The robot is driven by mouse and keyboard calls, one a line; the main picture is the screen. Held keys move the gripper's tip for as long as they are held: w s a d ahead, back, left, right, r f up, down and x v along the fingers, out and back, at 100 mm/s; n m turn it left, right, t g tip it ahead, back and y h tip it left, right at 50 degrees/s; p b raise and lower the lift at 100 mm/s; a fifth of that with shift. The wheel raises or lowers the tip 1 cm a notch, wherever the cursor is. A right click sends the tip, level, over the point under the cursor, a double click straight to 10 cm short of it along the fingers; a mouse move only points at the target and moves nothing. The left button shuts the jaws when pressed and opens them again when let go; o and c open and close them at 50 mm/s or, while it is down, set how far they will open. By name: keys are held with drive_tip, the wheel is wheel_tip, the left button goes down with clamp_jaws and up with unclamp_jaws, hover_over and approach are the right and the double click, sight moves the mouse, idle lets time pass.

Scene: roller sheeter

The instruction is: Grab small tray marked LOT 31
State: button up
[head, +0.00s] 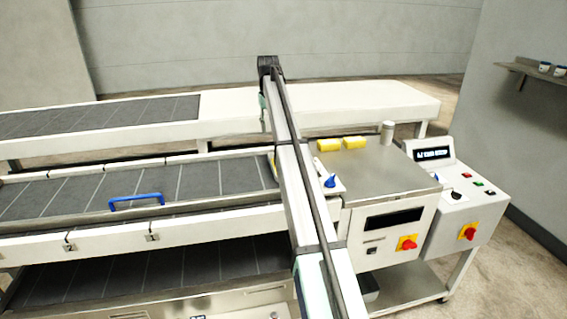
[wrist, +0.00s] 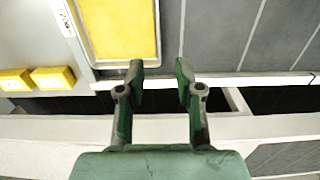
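In the wrist view a shallow tray (wrist: 93,50) with a pale rim and a yellow filling lies at the top, cut off by the frame edge. A white strip with a small dark mark (wrist: 66,18) runs along its left side; I cannot read LOT 31 on it. My gripper (wrist: 160,78) is open and empty, its two green-grey fingers well apart. The fingertips appear just below and right of the tray's near edge in the picture; I cannot tell the height gap. In the head view my gripper is not clearly visible, and the rail hides most of the tray.
A blue knob (head: 330,181) stands near the rail. A blue handle (head: 136,200) is on the dark slatted bed (head: 60,197). A control box (head: 465,205) stands at right.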

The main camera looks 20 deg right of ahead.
wheel_tip(320, 180, down, 12)
drive_tip(key=p, duration=0.3)
drive_tip(key=shift+s+d+r, duration=0.1)
drive_tip(key=shift+r, duration=0.15)
drive_tip(key=shift+s+f+p, duration=0.15)
drive_tip(key=shift+f+p, duration=0.65)
drive_tip(key=shift+f, duration=0.35)
drive_tip(key=shift+s+f+p, duration=0.15)
drive_tip(key=shift+f+p, duration=0.6)
drive_tip(key=shift+f, duration=0.7)
drive_tip(key=shift+f, duration=0.25)
drive_tip(key=shift+c, duration=0.3)
clamp_jaws()
